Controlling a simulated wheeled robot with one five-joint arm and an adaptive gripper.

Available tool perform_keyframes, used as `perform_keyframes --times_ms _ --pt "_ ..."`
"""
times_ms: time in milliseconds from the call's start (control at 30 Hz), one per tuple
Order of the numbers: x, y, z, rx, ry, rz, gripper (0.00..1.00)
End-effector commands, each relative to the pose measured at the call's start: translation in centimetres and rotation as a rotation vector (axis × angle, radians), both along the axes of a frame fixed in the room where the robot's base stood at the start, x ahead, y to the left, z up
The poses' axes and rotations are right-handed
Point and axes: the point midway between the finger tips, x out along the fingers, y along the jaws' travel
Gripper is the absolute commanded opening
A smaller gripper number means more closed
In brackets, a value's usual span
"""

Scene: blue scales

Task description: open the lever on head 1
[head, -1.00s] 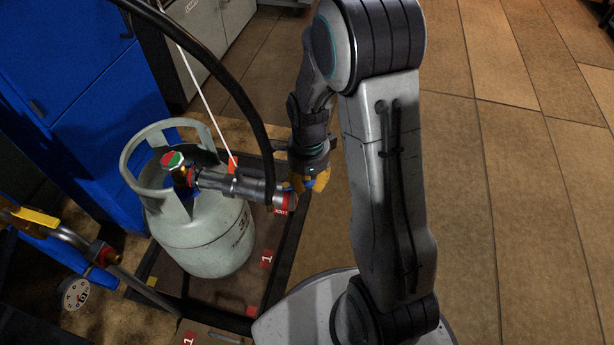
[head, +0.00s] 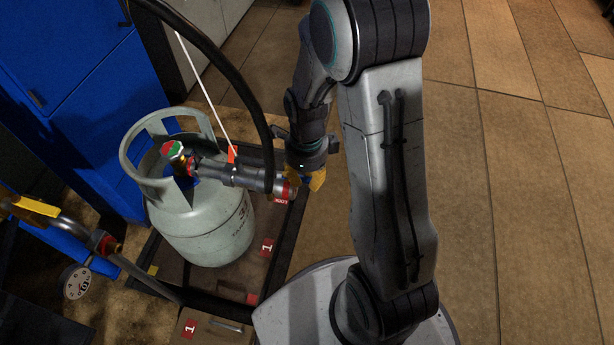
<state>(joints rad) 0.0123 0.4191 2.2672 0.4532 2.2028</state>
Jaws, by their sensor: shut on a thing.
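Filling head 1 (head: 240,173) is a grey metal tube lying sideways, joined at its left end to the valve (head: 177,152) of a pale grey-green gas cylinder (head: 207,235). A red-orange piece (head: 232,154) with a white cord sits on top of the tube. My gripper (head: 309,179), with yellow at its tips, is at the red-labelled right end of the head. It is shut on a part there. The lever cannot be made out clearly, as my gripper and the black hose hide much of that end.
The cylinder stands on a dark-framed scale (head: 265,265) with red number 1 labels. A black hose (head: 245,85) arches down to the head. Another head with a yellow bar (head: 35,208) and a gauge (head: 75,282) is at left. Blue cabinets (head: 75,85) stand behind; tiled floor (head: 520,180) at right is clear.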

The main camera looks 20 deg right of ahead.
Motion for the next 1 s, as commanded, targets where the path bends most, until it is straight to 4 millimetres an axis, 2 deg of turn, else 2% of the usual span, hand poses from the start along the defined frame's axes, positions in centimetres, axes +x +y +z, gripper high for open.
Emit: perform_keyframes --times_ms 200,233,533,833,1000 --pt "-0.4 0.0 -0.3 0.000 0.013 -0.001 0.00" --pt "-0.4 0.0 -0.3 0.000 0.013 -0.001 0.25" --pt "-0.2 0.0 -0.1 0.000 0.006 0.000 0.52" --pt "-0.1 0.0 0.1 0.000 0.002 0.001 0.53" --pt "0.1 0.0 1.5 0.000 -0.002 0.001 0.53"
